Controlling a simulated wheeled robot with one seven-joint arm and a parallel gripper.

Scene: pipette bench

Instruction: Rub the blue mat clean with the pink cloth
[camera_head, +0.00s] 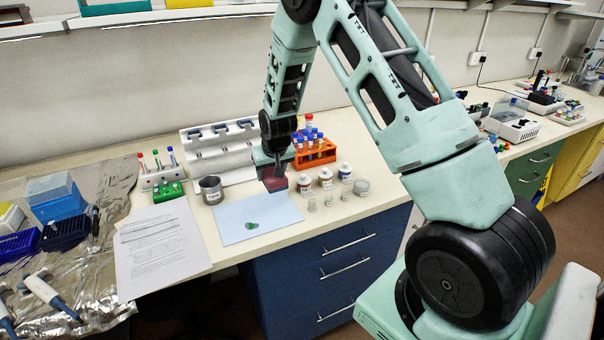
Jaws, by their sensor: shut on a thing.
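The light blue mat (273,209) lies flat on the bench near its front edge. A small dark green spot (252,225) is on the mat, left of its middle. My gripper (275,174) points down over the mat's back right part and is shut on the pink cloth (275,184). The cloth is a folded dark pink block at the mat's back edge. I cannot tell whether it touches the mat. The fingertips are partly hidden by the cloth.
An orange tube rack (315,158), small jars (326,178) and clear vials stand right of the cloth. A metal cup (211,189) stands left, behind the mat. Printed paper (160,247) lies left of the mat. A white pipette stand (222,150) is behind.

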